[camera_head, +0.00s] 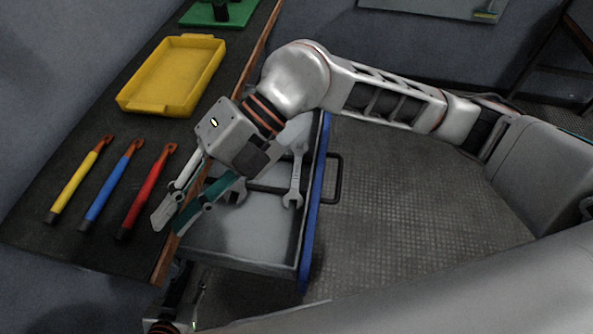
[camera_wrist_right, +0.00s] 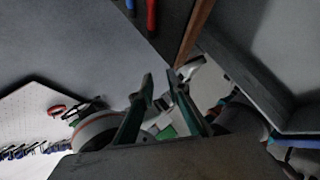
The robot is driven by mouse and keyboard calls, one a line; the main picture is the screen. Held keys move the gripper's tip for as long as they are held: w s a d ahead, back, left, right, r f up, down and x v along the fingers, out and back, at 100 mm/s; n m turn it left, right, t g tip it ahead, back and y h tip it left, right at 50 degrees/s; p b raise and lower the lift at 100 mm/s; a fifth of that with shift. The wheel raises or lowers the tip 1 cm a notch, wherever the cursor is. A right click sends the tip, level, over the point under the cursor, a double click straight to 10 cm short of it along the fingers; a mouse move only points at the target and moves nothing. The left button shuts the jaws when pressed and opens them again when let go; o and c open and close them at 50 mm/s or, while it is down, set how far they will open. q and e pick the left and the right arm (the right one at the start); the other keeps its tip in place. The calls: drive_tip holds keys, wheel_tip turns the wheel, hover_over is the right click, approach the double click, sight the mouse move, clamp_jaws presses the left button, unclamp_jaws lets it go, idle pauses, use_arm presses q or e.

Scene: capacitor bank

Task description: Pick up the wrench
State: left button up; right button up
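A silver wrench (camera_head: 296,178) lies in the open drawer (camera_head: 240,234), along its right side, with an open jaw towards the front. My right gripper (camera_head: 170,222) hangs over the drawer's left side and the table edge, left of both wrenches. Its two fingers are apart with nothing between them; they also show in the right wrist view (camera_wrist_right: 160,79). My left gripper (camera_head: 180,322) is at the bottom edge of the head view, below the drawer, mostly cut off.
The dark table (camera_head: 98,128) holds a yellow tray (camera_head: 172,73) and yellow (camera_head: 77,185), blue (camera_head: 110,187) and red (camera_head: 146,193) handled tools. The drawer has a blue front (camera_head: 315,205) and dark handle (camera_head: 337,180). Floor to the right is clear.

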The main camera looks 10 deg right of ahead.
drive_tip(key=w+d+f+m+t+h, duration=0.2)
drive_tip(key=w+d+f+h, duration=0.35)
drive_tip(key=d, duration=0.25)
drive_tip(key=m+t+h, duration=0.3)
drive_tip(key=m+h, duration=0.2)
approach(297, 170)
drive_tip(key=shift+f, duration=0.1)
wheel_tip(297, 170, down, 7)
drive_tip(key=shift+a+f, duration=0.15)
drive_tip(key=shift+f, duration=0.05)
clamp_jaws()
